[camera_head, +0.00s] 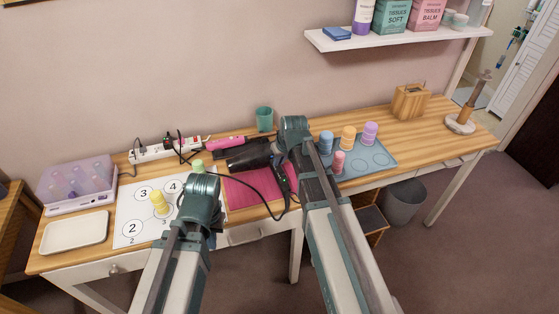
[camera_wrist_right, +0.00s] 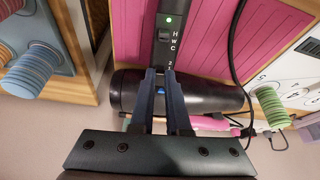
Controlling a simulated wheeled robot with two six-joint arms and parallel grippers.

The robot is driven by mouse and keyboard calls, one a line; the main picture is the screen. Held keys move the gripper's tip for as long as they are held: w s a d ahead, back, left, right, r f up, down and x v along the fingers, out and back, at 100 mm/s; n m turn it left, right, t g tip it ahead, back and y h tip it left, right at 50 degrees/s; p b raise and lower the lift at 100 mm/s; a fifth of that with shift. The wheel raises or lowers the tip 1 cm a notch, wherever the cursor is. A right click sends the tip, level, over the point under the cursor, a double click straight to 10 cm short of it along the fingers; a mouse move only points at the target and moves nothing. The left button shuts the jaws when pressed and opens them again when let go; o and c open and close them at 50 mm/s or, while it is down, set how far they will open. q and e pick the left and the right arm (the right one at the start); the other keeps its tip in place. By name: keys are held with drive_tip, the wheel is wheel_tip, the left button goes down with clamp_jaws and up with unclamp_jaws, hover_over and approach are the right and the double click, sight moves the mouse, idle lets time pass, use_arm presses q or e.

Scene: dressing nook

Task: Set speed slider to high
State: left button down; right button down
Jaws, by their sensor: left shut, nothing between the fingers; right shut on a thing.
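The black hair dryer (camera_head: 248,155) lies on the table, its handle (camera_head: 280,178) over the pink mat. In the right wrist view the dryer's barrel (camera_wrist_right: 215,92) lies across the picture behind my fingers. Its handle (camera_wrist_right: 167,20) carries a lit green light, a small switch (camera_wrist_right: 163,35) marked H, W, C, and the figures 2 and 1 lower down. My right gripper (camera_wrist_right: 161,73) is shut at the speed slider beside these figures; its fingertips hide the slider, so its setting cannot be read. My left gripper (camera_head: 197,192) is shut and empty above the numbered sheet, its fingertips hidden.
The pink mat (camera_head: 245,194) lies under the dryer, with its black cord beside it. A numbered sheet (camera_head: 128,212) with coloured pegs, a white tray (camera_head: 75,232) and a purple box (camera_head: 78,182) are left. A blue peg board (camera_head: 376,160) is right. A power strip (camera_head: 150,154) stands behind.

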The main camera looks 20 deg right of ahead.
idle(0.4)
drive_tip(key=shift+s+d+f, duration=0.1)
drive_tip(key=shift+s, duration=0.65)
drive_tip(key=c, duration=0.9)
unclamp_jaws()
drive_tip(key=shift+w, duration=0.1)
drive_tip(key=p+v, duration=1.3)
drive_tip(key=v, duration=0.1)
drive_tip(key=shift+r, duration=0.35)
